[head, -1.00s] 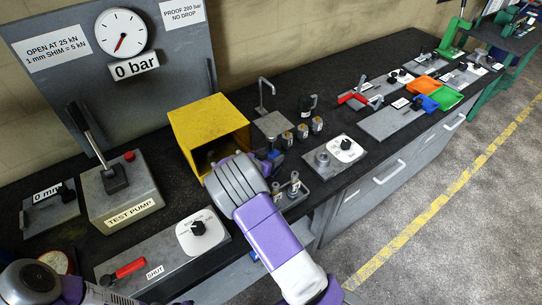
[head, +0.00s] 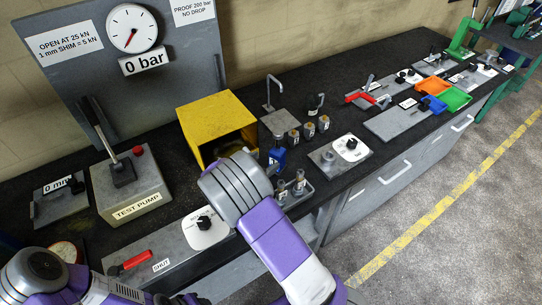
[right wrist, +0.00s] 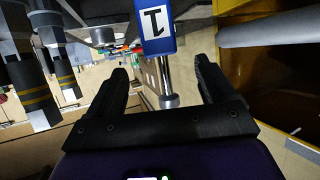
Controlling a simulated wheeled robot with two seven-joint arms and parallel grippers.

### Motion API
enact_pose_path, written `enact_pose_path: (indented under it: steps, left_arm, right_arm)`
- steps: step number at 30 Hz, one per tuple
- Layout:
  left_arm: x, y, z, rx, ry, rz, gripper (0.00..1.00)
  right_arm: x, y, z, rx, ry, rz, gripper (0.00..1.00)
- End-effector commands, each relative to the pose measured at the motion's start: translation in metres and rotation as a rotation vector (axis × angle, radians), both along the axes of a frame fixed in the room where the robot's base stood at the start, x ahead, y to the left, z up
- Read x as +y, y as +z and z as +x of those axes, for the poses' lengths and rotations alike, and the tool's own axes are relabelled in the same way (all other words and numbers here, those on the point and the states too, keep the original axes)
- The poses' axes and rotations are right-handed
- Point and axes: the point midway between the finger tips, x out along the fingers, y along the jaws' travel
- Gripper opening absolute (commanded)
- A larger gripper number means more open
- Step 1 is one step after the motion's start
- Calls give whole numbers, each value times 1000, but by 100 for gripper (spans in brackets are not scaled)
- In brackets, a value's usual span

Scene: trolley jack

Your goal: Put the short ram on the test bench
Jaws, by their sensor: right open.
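A blue block with a chrome rod (head: 277,156) stands upright on the dark bench, just right of the yellow guard box (head: 196,122). I cannot tell for sure that it is the short ram. In the right wrist view, the blue block (right wrist: 159,46) carries a white label and its rod lies between the spread fingers, with gaps on both sides. My right gripper (right wrist: 160,68) is open and empty; in the head view my own wrist hides most of it. My left gripper (head: 182,299) shows only as dark tips at the bottom edge.
A grey test pump (head: 130,188) with a lever and a gauge panel reading 0 bar (head: 141,62) stand left. A small rack with chrome cylinders (head: 299,183) is close right of my wrist. Several dark cylinders (head: 309,130) stand behind. Orange and green trays (head: 455,98) lie far right.

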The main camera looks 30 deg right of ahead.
Motion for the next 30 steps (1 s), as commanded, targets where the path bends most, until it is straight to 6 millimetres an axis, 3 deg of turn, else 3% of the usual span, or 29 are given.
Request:
enact_pose_path:
  steps: [7,23,26,30]
  left_arm:
    - [0,2,0,0,0,0,43]
    - [0,3,0,0,0,0,43]
    - [0,9,0,0,0,0,43]
    - [0,32,0,0,0,0,43]
  right_arm:
    - [19,9,-10,1,0,0,83]
    - [20,9,-10,1,0,0,83]
    - [20,15,-10,1,0,0,83]
    - [20,38,-10,1,0,0,83]
